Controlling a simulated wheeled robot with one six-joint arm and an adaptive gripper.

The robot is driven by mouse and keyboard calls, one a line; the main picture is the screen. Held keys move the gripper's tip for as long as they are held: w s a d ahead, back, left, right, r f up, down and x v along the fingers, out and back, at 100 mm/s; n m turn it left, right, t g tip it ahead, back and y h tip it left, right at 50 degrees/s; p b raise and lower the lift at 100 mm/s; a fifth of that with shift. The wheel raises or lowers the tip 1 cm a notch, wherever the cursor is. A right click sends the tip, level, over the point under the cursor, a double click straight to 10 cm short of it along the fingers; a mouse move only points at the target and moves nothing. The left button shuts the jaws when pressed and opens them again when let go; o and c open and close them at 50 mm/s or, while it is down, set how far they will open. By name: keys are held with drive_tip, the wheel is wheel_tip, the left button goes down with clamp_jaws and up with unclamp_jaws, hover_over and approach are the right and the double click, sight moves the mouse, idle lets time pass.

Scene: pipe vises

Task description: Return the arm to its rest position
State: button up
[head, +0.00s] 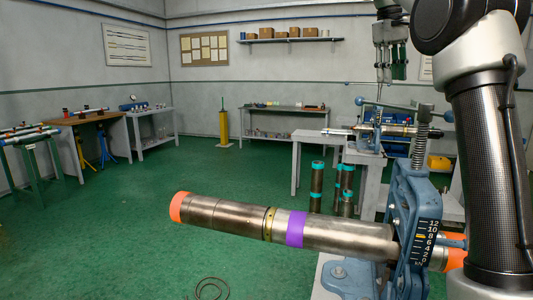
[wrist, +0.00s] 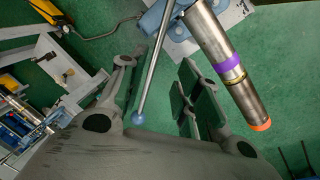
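My arm stands on the right of the head view, with my gripper (head: 391,76) raised at the top and pointing down. In the wrist view my gripper's dark finger pads (wrist: 160,95) are spread apart with a gap between them. A thin metal rod with a blue ball end (wrist: 138,118) shows within that gap; no pad is seen closed on it. The near blue pipe vise (head: 410,205) holds a steel pipe (head: 345,238) with a purple band and an orange end. The pipe also shows in the wrist view (wrist: 213,45).
A blue-ended handle bar (head: 405,107) lies beneath my gripper. Behind it, a second vise with a thinner pipe (head: 398,130) stands on a bench. Several short dark pipes (head: 317,185) stand on the floor. Benches (head: 283,110) line the walls. Green floor at left is mostly clear.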

drive_tip(key=s+a+f+m+t+y, duration=0.1)
drive_tip(key=s+a+f+t, duration=0.1)
drive_tip(key=s+f, duration=1.1)
drive_tip(key=s+a+f+m+t+y, duration=0.1)
drive_tip(key=s+a+f, duration=0.2)
drive_tip(key=s+f, duration=0.9)
drive_tip(key=s, duration=0.6)
drive_tip(key=shift+s+f+t, duration=0.35)
drive_tip(key=shift+f+t, duration=0.05)
